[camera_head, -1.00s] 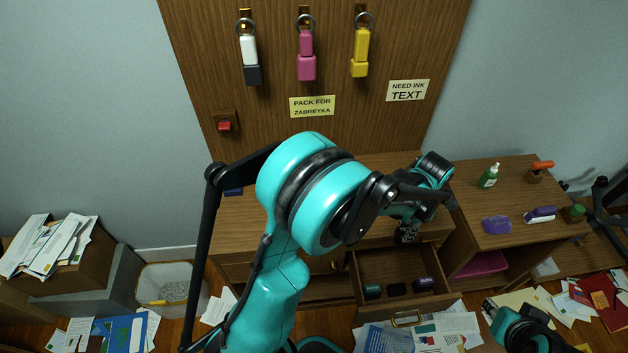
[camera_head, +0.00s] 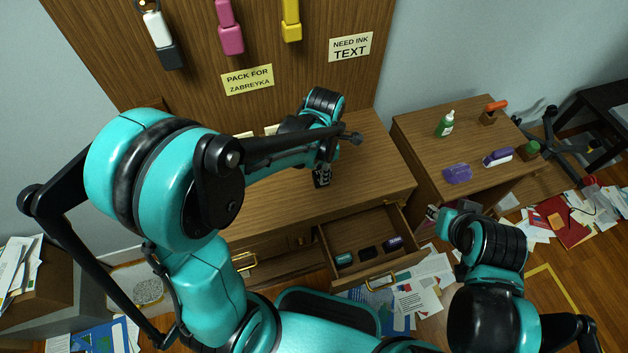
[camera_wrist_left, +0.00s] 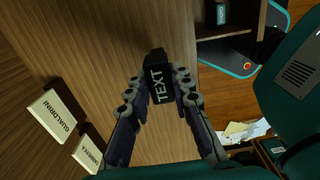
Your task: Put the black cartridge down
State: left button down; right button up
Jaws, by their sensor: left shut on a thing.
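The black cartridge (camera_wrist_left: 158,82) with white "TEXT" lettering is between the fingers of my left gripper (camera_wrist_left: 160,98) in the wrist view. The gripper is shut on it. In the head view the cartridge (camera_head: 322,177) hangs below my left gripper (camera_head: 321,164), over the wooden cabinet top (camera_head: 275,208). Whether its lower end touches the wood cannot be told. My right gripper (camera_head: 437,213) is low at the right, beside the side table; its fingers are too small to judge.
An open drawer (camera_head: 325,240) in front holds a green-marked cartridge (camera_head: 344,258), a dark one (camera_head: 368,252) and a purple-marked one (camera_head: 392,243). A side table (camera_head: 415,125) carries a green bottle (camera_head: 445,124) and purple items. The cabinet top's right part is clear.

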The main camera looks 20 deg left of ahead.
pick_arm(q)
jog(key=shift+w+a+f+b, duration=0.1)
jog(key=shift+a+f+b, duration=0.25)
jog(key=shift+f, duration=0.5)
jog(key=shift+w+a+f+b, duration=0.1)
jog(key=shift+a+f+b, duration=0.2)
jog(key=shift+f, duration=0.55)
jog(key=shift+w+a+f+b, duration=0.1)
jog(key=shift+a+f+b, duration=0.25)
jog(key=shift+f, duration=0.5)
jog(key=shift+d, duration=0.1)
jog(key=shift+f+b, duration=0.2)
jog(key=shift+b, duration=0.1)
jog(key=c, duration=1.3)
grip_release()
jog(key=shift+c, duration=0.2)
jog(key=shift+r, duration=0.15)
